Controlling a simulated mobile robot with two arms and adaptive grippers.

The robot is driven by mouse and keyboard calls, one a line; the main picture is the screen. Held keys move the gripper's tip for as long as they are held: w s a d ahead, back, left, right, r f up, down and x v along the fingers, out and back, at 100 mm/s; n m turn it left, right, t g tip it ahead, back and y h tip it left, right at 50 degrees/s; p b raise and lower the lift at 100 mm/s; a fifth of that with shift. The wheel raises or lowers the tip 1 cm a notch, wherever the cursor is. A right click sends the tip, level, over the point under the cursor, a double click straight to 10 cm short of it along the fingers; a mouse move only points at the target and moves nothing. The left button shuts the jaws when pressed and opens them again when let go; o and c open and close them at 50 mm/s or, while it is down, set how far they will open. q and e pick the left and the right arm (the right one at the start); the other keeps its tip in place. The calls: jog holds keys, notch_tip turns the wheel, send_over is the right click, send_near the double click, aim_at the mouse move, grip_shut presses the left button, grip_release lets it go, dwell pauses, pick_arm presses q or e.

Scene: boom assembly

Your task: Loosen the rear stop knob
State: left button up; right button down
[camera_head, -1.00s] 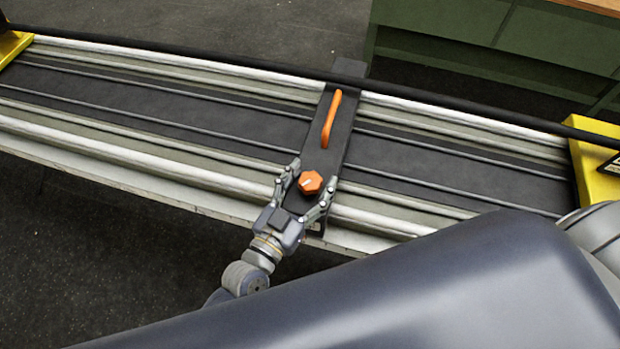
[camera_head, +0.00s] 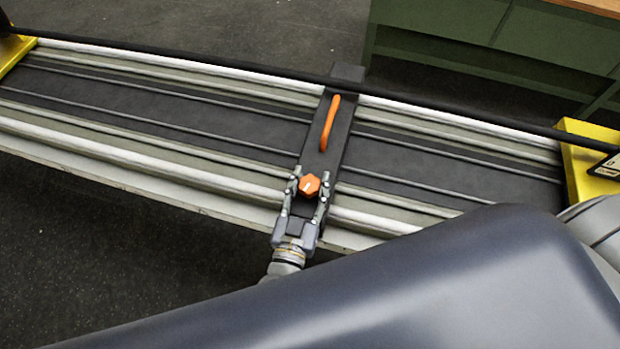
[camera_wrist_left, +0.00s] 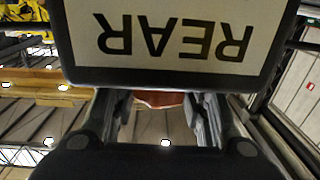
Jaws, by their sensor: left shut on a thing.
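The rear stop knob (camera_head: 309,186) is an orange, many-sided knob with a white mark on top. It sits at the near end of a dark crossbar plate (camera_head: 342,122) that lies across the rails. My left gripper (camera_head: 310,184) is shut on the knob, one finger on each side. In the left wrist view the orange knob (camera_wrist_left: 160,99) shows between the fingers, partly hidden by a sign (camera_wrist_left: 175,38) reading "REAR" upside down. My right gripper is not in view.
An orange handle (camera_head: 329,122) stands on the plate beyond the knob. Long pale rails (camera_head: 130,157) run left and right. A black bar (camera_head: 200,62) runs along the far side. Yellow end blocks (camera_head: 590,165) stand at both ends. A green cabinet (camera_head: 440,20) is behind.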

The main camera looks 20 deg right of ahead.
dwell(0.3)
pick_arm(q)
jog(key=o, duration=1.1)
jog(key=shift+s, duration=0.1)
jog(key=shift+c, duration=0.2)
jog(key=shift+s+a, duration=0.15)
jog(key=v, duration=1.1)
jog(key=shift+s+a, duration=0.15)
jog(key=shift+s, duration=0.2)
jog(key=s+a+f+g+y+b, duration=0.15)
jog(key=a+f, duration=0.25)
jog(key=f, duration=0.8)
jog(key=s+a+f+g+y+b, duration=0.1)
jog(key=a+f+g+y+b, duration=0.3)
jog(key=f, duration=0.8)
jog(key=s+a+f+g+p, duration=0.15)
jog(key=a+f, duration=0.35)
jog(key=f, duration=0.7)
jog(key=s+a+f+n+g+y+b, duration=0.4)
jog(key=s+a+f+g, duration=0.3)
jog(key=s+a+f, duration=0.8)
notch_tip(320, 180, down, 3)
jog(key=shift+s+a+r, duration=0.15)
jog(key=shift+s+a, duration=0.2)
jog(key=shift+s, duration=0.8)
